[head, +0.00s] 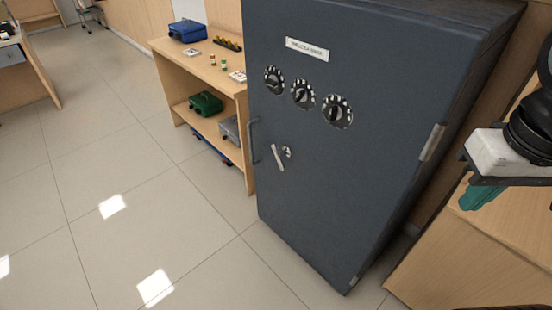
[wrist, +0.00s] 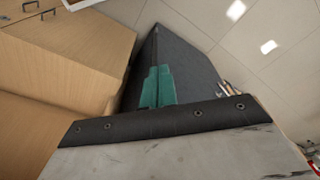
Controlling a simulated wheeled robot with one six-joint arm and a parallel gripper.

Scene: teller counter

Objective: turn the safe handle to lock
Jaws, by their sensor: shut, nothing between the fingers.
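The dark blue-grey safe (head: 350,170) stands upright with its door shut. Its safe handle (head: 277,157), a short silver lever, sits low on the left of the door, tilted slightly from vertical. A small silver fitting (head: 287,152) is just right of it. My gripper (head: 480,196) has teal fingers and is at the right edge of the head view, well away from the handle. In the wrist view the teal fingers (wrist: 158,88) are together and empty, in front of the safe's dark surface (wrist: 185,60). The handle is not clearly seen there.
Three dials (head: 303,95) and a white label (head: 307,49) are on the door above. A vertical bar handle (head: 254,140) is at its left edge. A wooden shelf (head: 165,62) with boxes stands left; a wooden cabinet (head: 440,260) stands right. The left floor is clear.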

